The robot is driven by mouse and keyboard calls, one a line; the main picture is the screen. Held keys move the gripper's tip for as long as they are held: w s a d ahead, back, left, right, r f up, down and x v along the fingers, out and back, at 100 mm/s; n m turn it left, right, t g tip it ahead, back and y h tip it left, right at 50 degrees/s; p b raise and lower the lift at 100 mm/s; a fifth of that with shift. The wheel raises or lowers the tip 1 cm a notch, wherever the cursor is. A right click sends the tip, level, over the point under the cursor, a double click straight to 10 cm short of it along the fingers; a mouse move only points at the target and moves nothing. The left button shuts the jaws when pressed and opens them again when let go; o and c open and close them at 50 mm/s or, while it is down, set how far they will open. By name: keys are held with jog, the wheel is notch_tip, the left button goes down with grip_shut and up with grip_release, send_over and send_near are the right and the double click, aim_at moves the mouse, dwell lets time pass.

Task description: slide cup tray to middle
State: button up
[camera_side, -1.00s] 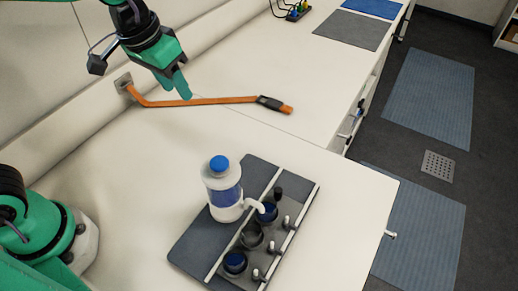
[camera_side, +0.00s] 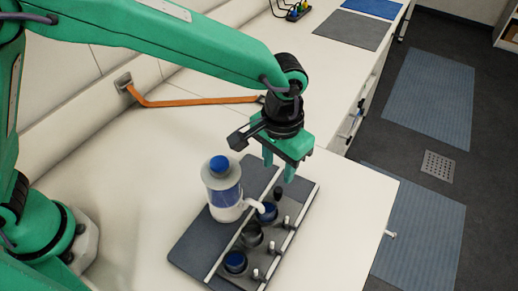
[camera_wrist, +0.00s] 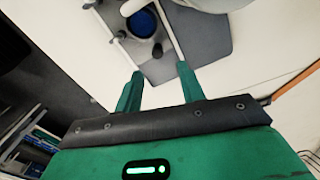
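The cup tray (camera_side: 290,209) is a grey strip between two pale rails on a dark board (camera_side: 197,246). It holds a row of cups, among them a blue-filled far cup (camera_side: 267,212), a grey middle cup (camera_side: 251,236) and a blue-filled near cup (camera_side: 235,262). A small black knob (camera_side: 278,193) stands at the far end; it also shows in the wrist view (camera_wrist: 157,49). My gripper (camera_side: 279,170) is open and empty, pointing down above the tray's far end. In the wrist view my fingertips (camera_wrist: 160,71) are apart, with the knob beyond them. Contact is not visible.
A white bottle with a blue cap (camera_side: 222,190) stands on the board, its spout over the far cup. Several pale-topped pegs (camera_side: 285,222) line the right rail. The bench is clear right of the board.

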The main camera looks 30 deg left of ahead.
aim_at(278, 190)
jog(key=shift+d+f, duration=0.2)
jog(key=shift+d, duration=0.05)
jog(key=shift+f, duration=0.1)
jog(key=shift+f, duration=3.8)
jog(key=shift+c, duration=0.5)
grip_shut()
